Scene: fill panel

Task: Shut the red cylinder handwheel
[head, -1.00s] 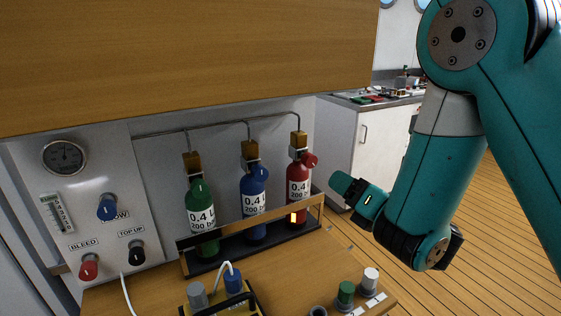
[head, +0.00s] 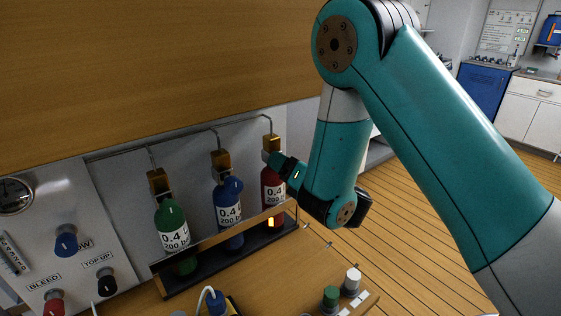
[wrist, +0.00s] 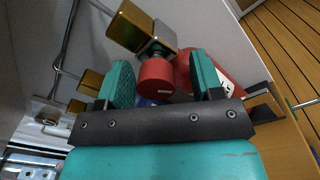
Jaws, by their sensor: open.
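The red cylinder (head: 272,186) stands at the right end of the black rack, with a brass valve on top. Its red handwheel (wrist: 156,79) shows in the wrist view between my gripper's fingers. My gripper (wrist: 163,82) is open, one teal finger on each side of the handwheel, with gaps visible on both sides. In the head view my gripper (head: 276,160) is at the top of the red cylinder and hides its handwheel. Whether the fingertips reach fully past the wheel I cannot tell.
The blue cylinder (head: 228,212) and green cylinder (head: 172,227) stand left in the same rack (head: 240,254). A panel (head: 75,205) with knobs is at far left. A wooden cabinet (head: 180,70) overhangs above. Green and white knobs (head: 331,296) stand on the bench at front.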

